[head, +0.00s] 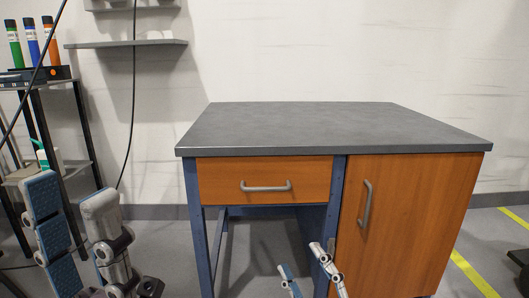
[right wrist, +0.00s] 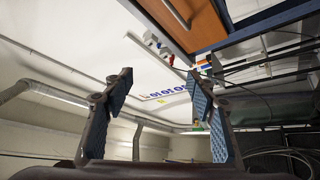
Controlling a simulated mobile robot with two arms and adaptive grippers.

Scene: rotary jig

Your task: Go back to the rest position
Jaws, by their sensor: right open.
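My left gripper (head: 70,196) is at the lower left of the head view, its two fingers pointing up and spread apart with nothing between them. My right gripper (head: 300,259) is at the bottom centre of the head view, low in front of the workbench (head: 330,128). In the right wrist view my right gripper (right wrist: 158,90) shows its two blue-padded fingers wide apart, with nothing between them. No rotary jig can be made out in either view.
The workbench has a bare grey top, a shut drawer (head: 262,179) and a shut cabinet door (head: 405,222). A black rack (head: 88,130) with coloured bottles stands at the left. A wall shelf (head: 125,43) and hanging cables are behind. Open floor shows at the right.

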